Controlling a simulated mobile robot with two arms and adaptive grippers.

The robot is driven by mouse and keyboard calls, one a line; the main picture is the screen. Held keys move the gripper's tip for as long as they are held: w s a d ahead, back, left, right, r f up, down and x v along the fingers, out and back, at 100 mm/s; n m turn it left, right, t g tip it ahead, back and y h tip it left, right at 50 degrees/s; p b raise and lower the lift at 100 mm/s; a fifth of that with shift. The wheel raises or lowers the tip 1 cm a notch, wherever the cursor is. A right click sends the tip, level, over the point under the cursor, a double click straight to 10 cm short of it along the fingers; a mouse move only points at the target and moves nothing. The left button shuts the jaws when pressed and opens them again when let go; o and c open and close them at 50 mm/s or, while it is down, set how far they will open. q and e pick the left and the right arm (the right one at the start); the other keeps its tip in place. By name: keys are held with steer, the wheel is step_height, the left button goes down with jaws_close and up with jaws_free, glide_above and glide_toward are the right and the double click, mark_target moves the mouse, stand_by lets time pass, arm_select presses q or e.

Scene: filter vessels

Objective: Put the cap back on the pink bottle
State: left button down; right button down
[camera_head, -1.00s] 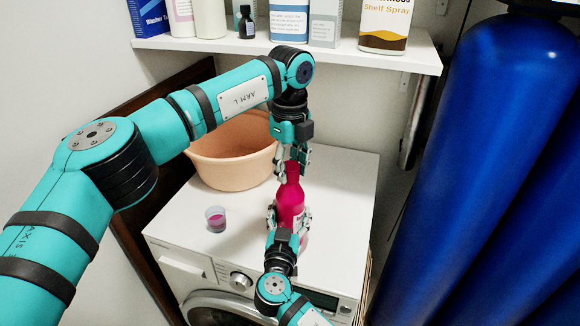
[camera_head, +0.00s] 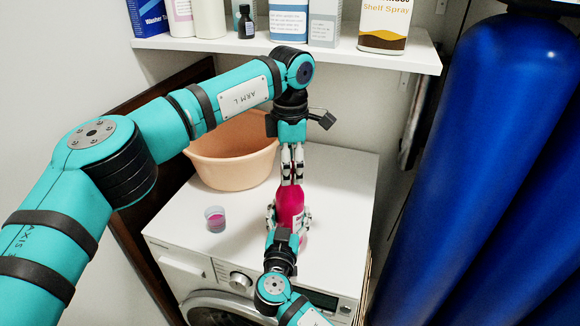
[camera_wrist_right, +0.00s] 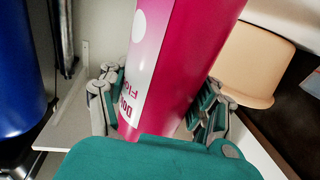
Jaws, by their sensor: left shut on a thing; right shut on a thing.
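The pink bottle (camera_head: 290,203) stands upright near the front of the white washing machine top. My right gripper (camera_head: 289,216) is shut on its body, with fingers on both sides. In the right wrist view the bottle (camera_wrist_right: 180,65) fills the middle, with its white label between the fingers (camera_wrist_right: 160,110). My left gripper (camera_head: 292,178) points straight down over the bottle's top, its fingers close together and shut on the cap. The fingers mostly hide the cap and the bottle's neck, so I cannot tell how the cap sits on the neck.
A small clear cup with pink liquid (camera_head: 215,219) stands left of the bottle. A peach basin (camera_head: 232,155) is behind it. A shelf (camera_head: 380,60) with several bottles and boxes hangs above. Blue cylinders (camera_head: 480,170) stand at the right. The machine top (camera_head: 345,200) is clear right of the bottle.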

arm_select(q)
steer(key=m, duration=0.4)
steer(key=shift+m, duration=0.3)
steer(key=m, duration=0.5)
steer(key=c, duration=0.8)
jaws_free()
step_height(320, 180, up, 12)
arm_select(e)
steer(key=shift+c, duration=0.8)
jaws_free()
